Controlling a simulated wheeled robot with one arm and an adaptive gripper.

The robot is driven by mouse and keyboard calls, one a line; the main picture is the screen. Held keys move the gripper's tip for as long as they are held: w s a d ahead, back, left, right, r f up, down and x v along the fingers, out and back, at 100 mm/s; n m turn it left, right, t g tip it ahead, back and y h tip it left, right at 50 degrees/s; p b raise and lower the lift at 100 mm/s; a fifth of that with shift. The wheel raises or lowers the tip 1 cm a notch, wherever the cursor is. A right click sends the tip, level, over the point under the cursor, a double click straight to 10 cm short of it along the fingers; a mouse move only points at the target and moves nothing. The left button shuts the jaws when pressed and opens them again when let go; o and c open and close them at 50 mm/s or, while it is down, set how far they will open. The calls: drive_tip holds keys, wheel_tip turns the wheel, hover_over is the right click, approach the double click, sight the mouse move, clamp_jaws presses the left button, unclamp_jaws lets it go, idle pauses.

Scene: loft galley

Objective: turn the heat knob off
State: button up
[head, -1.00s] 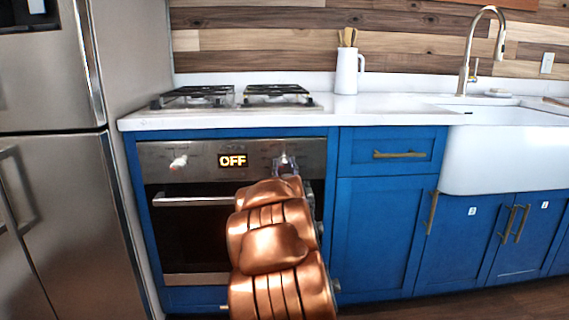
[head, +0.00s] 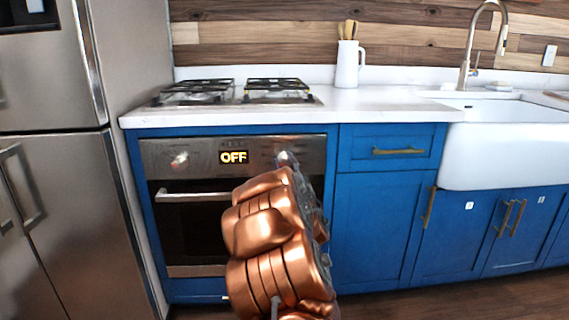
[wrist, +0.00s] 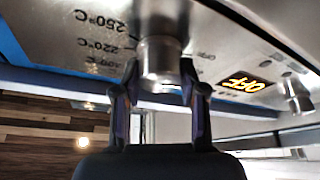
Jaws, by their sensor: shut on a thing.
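The oven's control panel (head: 205,157) is steel, with an amber display (head: 233,157) that reads OFF. The right knob (head: 286,158) sits right of the display, partly hidden behind my copper-coloured arm. In the wrist view the knob (wrist: 160,60) is a steel cylinder, with 250°C and 220°C marks on the panel to its left. My gripper (wrist: 160,88) is shut on this knob, one finger on each side. The knob's pointer mark cannot be made out. The left knob (head: 180,160) stands free, left of the display, and also shows in the wrist view (wrist: 297,92).
The oven handle (head: 195,196) sticks out below the panel. A gas hob (head: 235,97) is on the white counter above. A fridge (head: 60,200) stands on the left; blue cabinets (head: 380,235) and a white sink (head: 510,150) are on the right.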

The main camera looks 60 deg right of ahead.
drive_tip(key=o, duration=1.1)
drive_tip(key=shift+o, duration=0.2)
drive_tip(key=shift+s+a+f, duration=0.1)
drive_tip(key=v, duration=0.7)
drive_tip(key=shift+s, duration=0.1)
